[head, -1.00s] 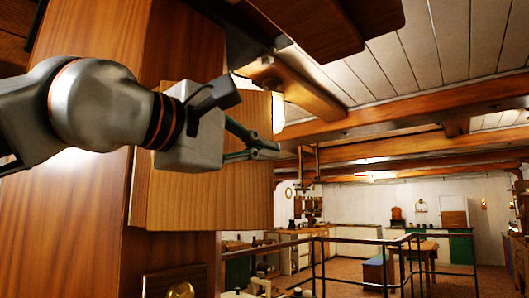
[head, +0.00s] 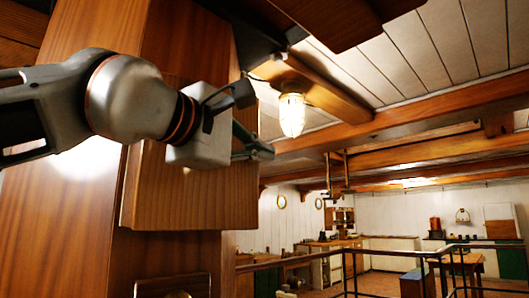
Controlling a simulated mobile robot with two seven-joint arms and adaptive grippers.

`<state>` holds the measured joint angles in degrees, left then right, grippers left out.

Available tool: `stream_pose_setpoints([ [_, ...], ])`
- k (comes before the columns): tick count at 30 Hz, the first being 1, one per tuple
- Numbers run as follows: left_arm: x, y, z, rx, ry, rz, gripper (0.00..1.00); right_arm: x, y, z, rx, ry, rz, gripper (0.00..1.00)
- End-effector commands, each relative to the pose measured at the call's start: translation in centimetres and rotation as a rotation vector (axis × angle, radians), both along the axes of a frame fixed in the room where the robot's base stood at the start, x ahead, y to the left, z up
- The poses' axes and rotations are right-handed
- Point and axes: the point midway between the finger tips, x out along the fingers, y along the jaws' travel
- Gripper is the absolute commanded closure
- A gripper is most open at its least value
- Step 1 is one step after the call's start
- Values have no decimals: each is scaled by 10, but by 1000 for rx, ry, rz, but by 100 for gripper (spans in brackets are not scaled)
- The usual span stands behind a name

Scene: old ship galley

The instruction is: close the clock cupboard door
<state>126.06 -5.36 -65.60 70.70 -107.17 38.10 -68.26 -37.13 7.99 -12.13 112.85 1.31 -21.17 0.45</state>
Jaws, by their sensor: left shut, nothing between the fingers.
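The clock cupboard door (head: 180,205) is a light wooden panel in the head view, left of centre. It stands out from the wooden cupboard body (head: 65,220) at an angle, so it is not flush. My left gripper (head: 252,122) is in front of the door's upper part, near its right edge. It is shut and empty, and it hides part of the door. I cannot tell whether it touches the door. My right gripper is not in view.
A lit caged lamp (head: 291,115) hangs from a ceiling beam right of the door. A metal railing (head: 400,257) crosses the lower right. Beyond it lies a galley with a table (head: 458,262) and counters. A dark wooden piece (head: 335,15) overhangs at the top.

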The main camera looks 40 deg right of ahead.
Motion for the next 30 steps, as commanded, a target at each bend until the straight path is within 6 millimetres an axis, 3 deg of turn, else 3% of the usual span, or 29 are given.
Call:
stream_pose_setpoints([
  [12,18,-4,-1,0,-1,126,100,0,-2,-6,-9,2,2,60],
  [30,19,-4,0,0,0,137,100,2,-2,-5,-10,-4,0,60],
])
